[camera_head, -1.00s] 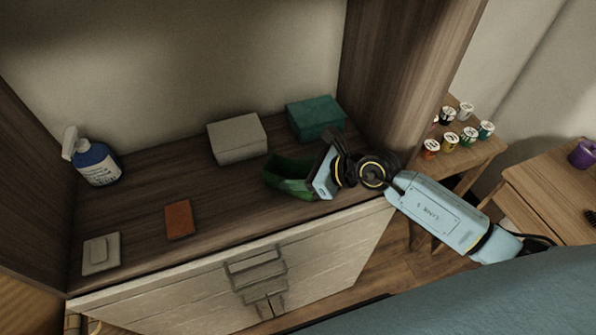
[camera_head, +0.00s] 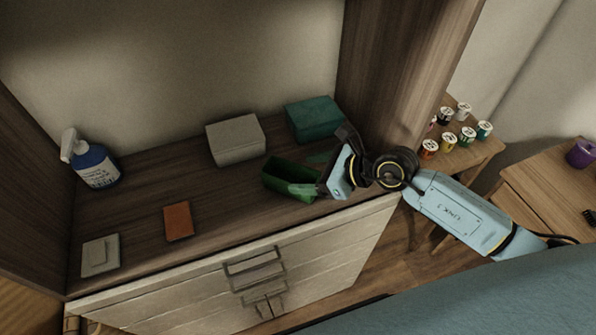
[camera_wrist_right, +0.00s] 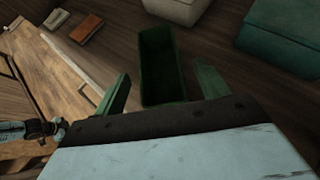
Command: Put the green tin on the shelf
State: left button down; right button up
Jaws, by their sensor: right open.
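The green tin (camera_head: 281,179) is a dark green, open-topped box standing on the wooden shelf surface, near its front edge. It also shows in the right wrist view (camera_wrist_right: 162,66), between and just beyond my two fingers. My right gripper (camera_head: 312,178) is open at the right end of the tin, with its green fingers spread; in the wrist view the right gripper (camera_wrist_right: 160,90) has nothing clamped in it. Whether a finger touches the tin I cannot tell. My left gripper does not show.
On the shelf (camera_head: 140,220) stand a grey box (camera_head: 237,140), a teal box (camera_head: 315,119), a spray bottle (camera_head: 95,165), an orange block (camera_head: 178,221) and a pale block (camera_head: 100,256). A wooden side panel (camera_head: 400,70) rises close to my right arm. Several small jars stand on a side table.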

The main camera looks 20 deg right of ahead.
jog(key=v, duration=0.8)
jog(key=shift+s+d, duration=0.15)
jog(key=shift+d, duration=0.05)
jog(key=shift+r, duration=0.1)
